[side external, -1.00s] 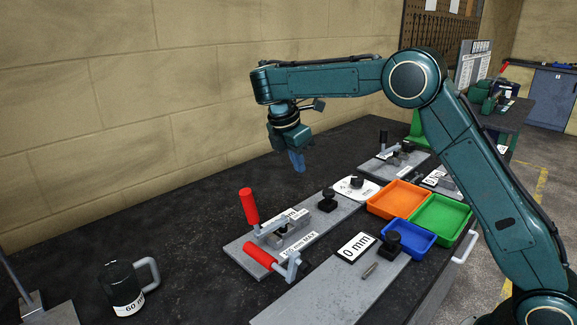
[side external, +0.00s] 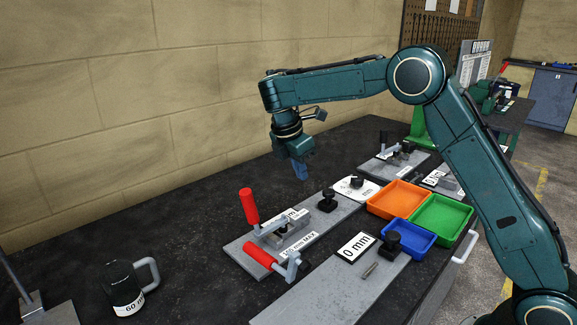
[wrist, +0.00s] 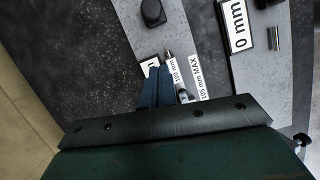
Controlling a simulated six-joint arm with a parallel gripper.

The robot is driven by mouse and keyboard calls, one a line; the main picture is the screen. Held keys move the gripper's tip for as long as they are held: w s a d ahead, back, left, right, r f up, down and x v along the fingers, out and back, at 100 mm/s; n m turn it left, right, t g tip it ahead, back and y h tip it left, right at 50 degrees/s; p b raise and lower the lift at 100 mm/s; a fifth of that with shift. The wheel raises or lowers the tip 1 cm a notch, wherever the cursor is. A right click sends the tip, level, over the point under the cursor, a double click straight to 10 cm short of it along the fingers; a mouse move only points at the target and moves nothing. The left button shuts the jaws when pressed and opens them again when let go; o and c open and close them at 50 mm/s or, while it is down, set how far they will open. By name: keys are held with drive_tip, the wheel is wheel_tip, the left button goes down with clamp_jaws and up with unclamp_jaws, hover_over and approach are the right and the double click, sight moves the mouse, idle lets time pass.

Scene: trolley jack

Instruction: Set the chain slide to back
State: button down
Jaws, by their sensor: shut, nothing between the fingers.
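My gripper (side external: 301,171) hangs in the air above the back of the dark bench, pointing down. Its blue fingers (wrist: 155,88) are together and empty in the wrist view. No part is labelled as the chain slide, so I cannot tell which one it is. A black knob (side external: 328,201) stands on a grey plate (side external: 340,212) with red-handled clamps; a black knob also shows at the top of the wrist view (wrist: 152,12). Another black knob (side external: 391,242) stands on a grey plate marked "0 mm" (side external: 357,247). My gripper is apart from both knobs.
Orange (side external: 398,205), green (side external: 440,219) and blue (side external: 408,239) trays lie to the right. A dark mug (side external: 122,290) stands at the front left.

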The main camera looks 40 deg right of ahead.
sight(328, 199)
drive_tip(key=x, duration=0.8)
drive_tip(key=shift+s+d, duration=0.2)
drive_tip(key=shift+d, duration=0.9)
drive_tip(key=shift+s+d+f, duration=0.1)
drive_tip(key=shift+d, duration=0.65)
drive_tip(key=shift+d, duration=2.85)
drive_tip(key=shift+a, duration=0.1)
